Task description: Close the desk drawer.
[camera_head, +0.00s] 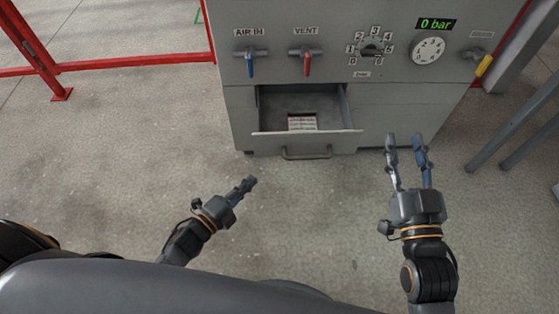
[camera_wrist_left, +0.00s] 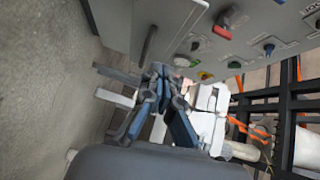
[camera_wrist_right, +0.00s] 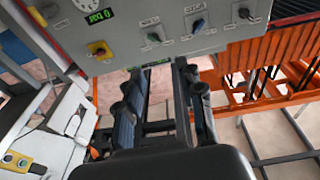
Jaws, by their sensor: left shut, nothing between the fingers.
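The desk drawer (camera_head: 345,142) in the grey cabinet stands pulled out, in the middle of the head view. A dark bar handle (camera_head: 307,155) is on its front. A small pale, printed item (camera_head: 302,122) lies inside. My left gripper (camera_head: 252,181) is shut and empty, in front of the drawer and to its left, apart from it. Its closed fingers (camera_wrist_left: 158,72) also show in the left wrist view. My right gripper (camera_head: 404,137) is open and empty, to the right of the drawer. Its spread fingers (camera_wrist_right: 160,72) show in the right wrist view.
The cabinet (camera_head: 240,100) carries a blue AIR IN valve (camera_head: 250,62), a red VENT valve (camera_head: 306,60), a numbered dial (camera_head: 370,48), and a gauge (camera_head: 428,50) under a 0 bar display. A red frame (camera_head: 130,62) stands at left. The floor before the drawer is clear.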

